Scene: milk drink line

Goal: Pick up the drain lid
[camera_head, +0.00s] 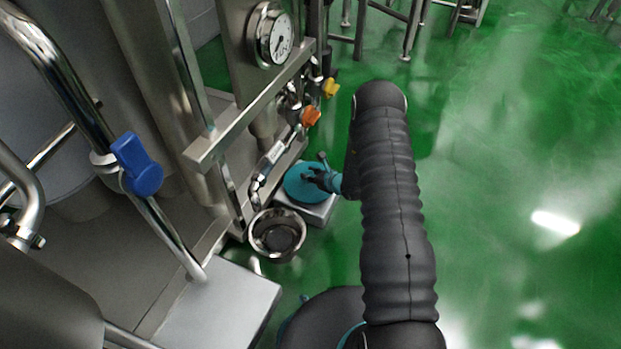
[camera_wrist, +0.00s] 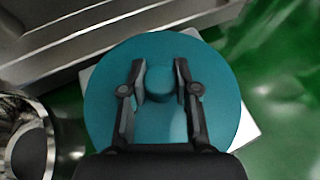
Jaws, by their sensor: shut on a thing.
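The drain lid (camera_wrist: 105,85) is a round teal disc with a raised round knob (camera_wrist: 159,82) at its middle. In the wrist view it fills the centre of the picture. My gripper (camera_wrist: 160,75) is over the lid with its two fingers shut on the knob from both sides. In the head view the lid (camera_head: 296,185) shows beside the steel frame, over a pale square plate (camera_head: 320,213), with my gripper (camera_head: 312,177) at its top. I cannot tell whether the lid touches the plate.
An open steel bowl (camera_head: 278,234) stands just in front of the lid, near the frame. Steel pipes with a blue handle (camera_head: 138,166), an orange valve (camera_head: 311,117) and a pressure gauge (camera_head: 275,38) are on the left. The green floor (camera_head: 510,150) on the right is clear.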

